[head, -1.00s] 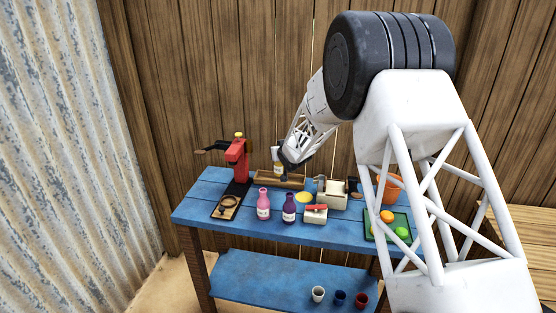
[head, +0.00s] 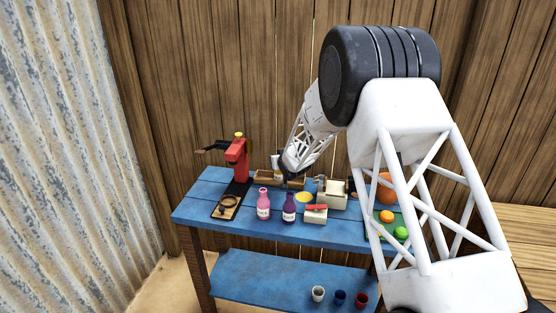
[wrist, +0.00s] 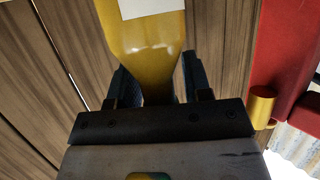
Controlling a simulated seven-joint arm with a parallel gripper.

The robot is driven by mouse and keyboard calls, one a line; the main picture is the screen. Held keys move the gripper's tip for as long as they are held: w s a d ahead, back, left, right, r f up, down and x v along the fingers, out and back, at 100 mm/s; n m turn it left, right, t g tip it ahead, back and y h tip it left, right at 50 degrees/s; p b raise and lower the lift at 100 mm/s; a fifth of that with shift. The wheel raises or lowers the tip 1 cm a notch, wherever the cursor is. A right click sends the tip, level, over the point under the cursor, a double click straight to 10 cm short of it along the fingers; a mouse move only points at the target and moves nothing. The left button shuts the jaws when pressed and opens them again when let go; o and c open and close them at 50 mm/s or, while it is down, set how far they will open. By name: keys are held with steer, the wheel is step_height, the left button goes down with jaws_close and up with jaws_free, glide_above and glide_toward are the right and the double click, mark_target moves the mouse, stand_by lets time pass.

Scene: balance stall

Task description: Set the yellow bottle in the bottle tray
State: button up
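The yellow bottle (wrist: 148,45) fills the upper middle of the wrist view, with a white label on its body. My gripper (wrist: 157,82) has a dark finger on each side of the bottle's narrow part and is shut on it. In the head view my gripper (head: 287,172) is over the back of the blue table, and the bottle beside it is small and mostly hidden. The wooden bottle tray (head: 262,177) lies there at the table's back edge. The bottle is at the tray, but I cannot tell whether it touches the tray floor.
A red press-like machine (head: 237,160) stands left of the tray. A pink bottle (head: 263,204) and a purple bottle (head: 289,207) stand in front. A cream box (head: 331,193), a yellow disc (head: 304,197) and a green tray (head: 398,221) with fruit are to the right.

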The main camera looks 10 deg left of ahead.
steer(key=shift+o, duration=0.5)
steer(key=shift+r, duration=0.1)
steer(key=shift+s+d+r, duration=0.25)
steer(key=shift+s, duration=0.1)
steer(key=v, duration=1.1)
steer(key=shift+f, duration=0.1)
stand_by(0.7)
